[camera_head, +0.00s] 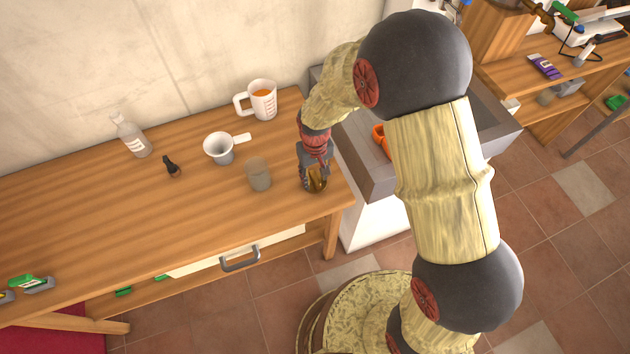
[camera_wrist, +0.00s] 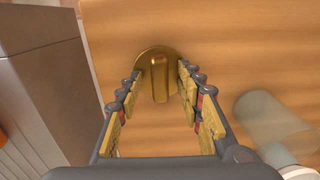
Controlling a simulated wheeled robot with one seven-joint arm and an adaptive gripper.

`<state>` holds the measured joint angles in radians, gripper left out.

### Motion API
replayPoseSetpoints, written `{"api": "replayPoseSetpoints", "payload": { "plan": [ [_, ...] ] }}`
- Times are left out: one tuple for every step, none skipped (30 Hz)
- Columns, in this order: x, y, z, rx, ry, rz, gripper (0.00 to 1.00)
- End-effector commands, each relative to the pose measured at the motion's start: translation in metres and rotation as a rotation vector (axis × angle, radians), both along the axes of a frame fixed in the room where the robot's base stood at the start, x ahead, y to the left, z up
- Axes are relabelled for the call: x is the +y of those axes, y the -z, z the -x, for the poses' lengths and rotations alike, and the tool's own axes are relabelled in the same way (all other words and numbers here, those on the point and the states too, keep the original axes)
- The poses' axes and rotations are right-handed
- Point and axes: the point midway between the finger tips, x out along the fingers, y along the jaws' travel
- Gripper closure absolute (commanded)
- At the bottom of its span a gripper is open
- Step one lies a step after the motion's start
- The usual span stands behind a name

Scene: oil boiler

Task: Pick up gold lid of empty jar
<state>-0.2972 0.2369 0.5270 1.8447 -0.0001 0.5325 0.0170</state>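The gold lid (camera_wrist: 158,72) lies on the wooden table, a round disc with a raised bar across its middle. It also shows at the table's right end in the head view (camera_head: 318,181), partly covered by my gripper (camera_head: 314,180). In the wrist view my gripper (camera_wrist: 165,85) has its two fingers spread on either side of the lid's bar, with a gap on each side. The empty glass jar (camera_head: 258,174) stands just left of my gripper; it also shows at the right in the wrist view (camera_wrist: 268,118).
A white funnel cup (camera_head: 219,149), a measuring jug (camera_head: 262,101) with orange liquid, a small dark bottle (camera_head: 172,167) and a clear bottle (camera_head: 131,137) stand on the table. A grey sink (camera_head: 372,178) adjoins the table's right end. The table's front middle is clear.

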Motion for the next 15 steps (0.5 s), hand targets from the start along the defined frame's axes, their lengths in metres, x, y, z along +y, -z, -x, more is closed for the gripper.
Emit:
{"api": "replayPoseSetpoints", "payload": {
  "plan": [
    [0.0,-0.0001,0.0001,0.0,0.0,0.0,0.67],
    [0.0,-0.0001,0.0001,0.0,0.0,0.0,0.69],
    [0.0,-0.0001,0.0001,0.0,0.0,0.0,0.71],
    [0.0,-0.0001,0.0,0.0,0.0,0.0,0.73],
    [0.0,-0.0001,0.0001,0.0,0.0,0.0,0.75],
    [0.0,-0.0001,0.0001,0.0,0.0,0.0,0.77],
    [0.0,-0.0002,0.0001,0.0,0.0,0.0,0.79],
    [0.0,-0.0001,0.0001,0.0,0.0,0.0,0.8],
    [0.0,-0.0001,0.0001,0.0,0.0,0.0,0.83],
    [0.0,-0.0001,0.0001,0.0,0.0,0.0,0.84],
    [0.0,-0.0001,0.0001,0.0,0.0,0.0,0.86],
    [0.0,-0.0001,0.0001,0.0,0.0,0.0,0.88],
    [0.0,-0.0001,0.0001,0.0,0.0,0.0,0.9],
    [0.0,-0.0001,0.0001,0.0,0.0,0.0,0.92],
    [0.0,-0.0001,0.0001,0.0,0.0,0.0,0.94]
  ]
}}
